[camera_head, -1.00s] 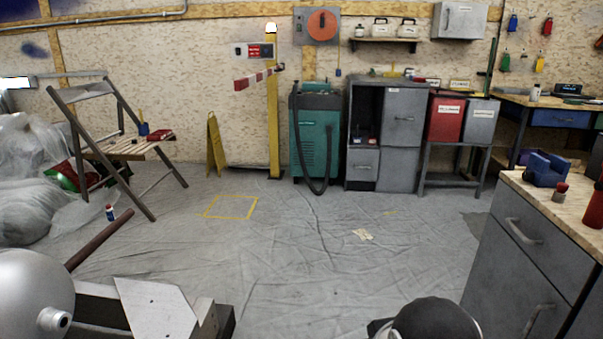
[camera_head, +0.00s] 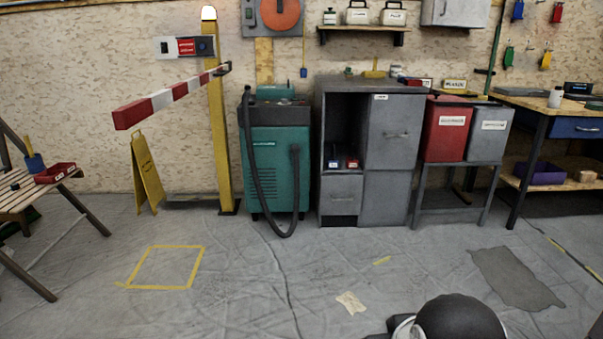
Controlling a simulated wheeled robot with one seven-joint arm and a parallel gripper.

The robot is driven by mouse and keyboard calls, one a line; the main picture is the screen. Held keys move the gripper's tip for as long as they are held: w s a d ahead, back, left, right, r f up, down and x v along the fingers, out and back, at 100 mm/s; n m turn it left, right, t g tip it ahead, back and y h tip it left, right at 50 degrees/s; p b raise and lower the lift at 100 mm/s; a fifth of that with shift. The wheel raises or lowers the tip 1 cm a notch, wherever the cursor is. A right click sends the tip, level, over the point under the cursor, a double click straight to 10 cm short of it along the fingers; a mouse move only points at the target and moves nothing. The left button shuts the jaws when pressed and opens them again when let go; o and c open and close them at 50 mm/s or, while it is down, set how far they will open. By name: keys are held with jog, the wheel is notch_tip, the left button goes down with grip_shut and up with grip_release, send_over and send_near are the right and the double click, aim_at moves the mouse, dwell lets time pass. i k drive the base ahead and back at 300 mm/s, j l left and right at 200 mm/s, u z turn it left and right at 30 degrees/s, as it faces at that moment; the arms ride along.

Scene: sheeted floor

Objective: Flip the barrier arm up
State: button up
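The barrier arm (camera_head: 165,99) is a red and white striped bar. It reaches from the yellow post (camera_head: 219,130) towards me and to the left, roughly level, with its red end nearest. Its far end meets a dark bracket (camera_head: 222,69) on the post. Nothing is touching the bar. A dark rounded part of my own body shows at the bottom edge, right of the middle. My gripper is not in view, so its opening cannot be seen.
A yellow floor sign (camera_head: 147,174) stands left of the post. A teal machine with a hose (camera_head: 273,160) and a grey cabinet (camera_head: 391,145) stand right of it. The sheeted floor around the yellow taped square (camera_head: 163,288) is clear.

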aim_at(126, 118)
jog(key=i+l, duration=1)
jog(key=i+l+z, duration=0.05)
jog(key=l, duration=0.05)
